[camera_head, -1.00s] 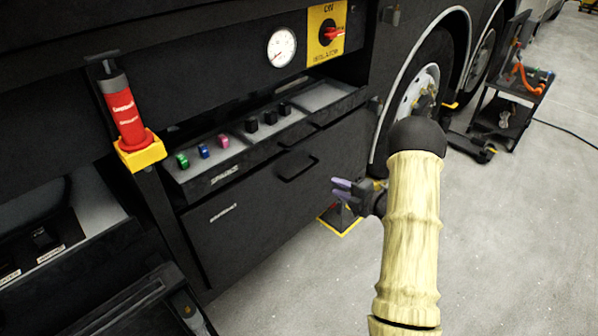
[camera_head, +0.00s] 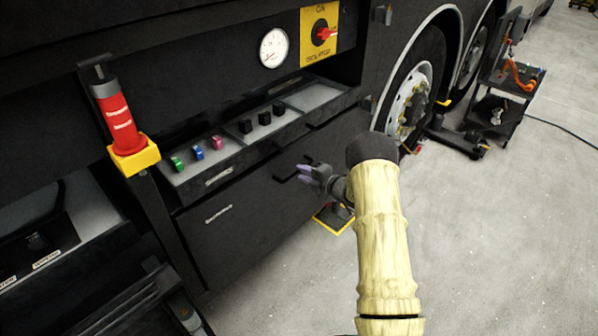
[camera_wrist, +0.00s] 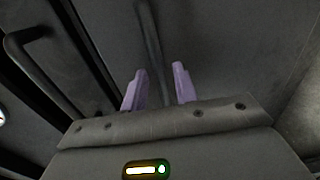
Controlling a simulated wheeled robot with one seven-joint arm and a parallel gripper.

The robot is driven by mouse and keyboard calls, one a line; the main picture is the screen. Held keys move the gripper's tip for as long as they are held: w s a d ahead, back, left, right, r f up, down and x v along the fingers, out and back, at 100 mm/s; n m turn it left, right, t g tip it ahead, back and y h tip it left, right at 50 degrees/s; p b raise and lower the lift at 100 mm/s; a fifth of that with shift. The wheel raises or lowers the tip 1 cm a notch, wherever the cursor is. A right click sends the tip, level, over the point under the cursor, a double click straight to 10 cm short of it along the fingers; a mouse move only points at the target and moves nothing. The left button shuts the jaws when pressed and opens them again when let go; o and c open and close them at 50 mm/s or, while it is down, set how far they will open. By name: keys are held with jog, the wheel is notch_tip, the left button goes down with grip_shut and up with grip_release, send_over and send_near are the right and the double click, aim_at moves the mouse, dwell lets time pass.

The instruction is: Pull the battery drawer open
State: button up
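The lower drawer (camera_head: 235,230) is a black front panel with a small pale label too blurred to read. It looks shut. Its dark bar handle (camera_head: 284,178) is partly hidden by my gripper (camera_head: 312,176). My gripper's two purple fingertips are at the handle in the head view. In the wrist view my gripper (camera_wrist: 158,88) is open, its fingers apart. A dark bar (camera_wrist: 149,40) lies ahead, roughly in line with the gap between them. I cannot tell whether the fingers touch it.
Above, a tray drawer (camera_head: 222,178) holds small coloured and black items. Another bar handle (camera_wrist: 45,75) shows left in the wrist view. A red cylinder (camera_head: 118,118) in a yellow holder stands left. A black cart (camera_head: 498,110) is at right.

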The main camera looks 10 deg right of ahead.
jog(key=shift+x, duration=1.35)
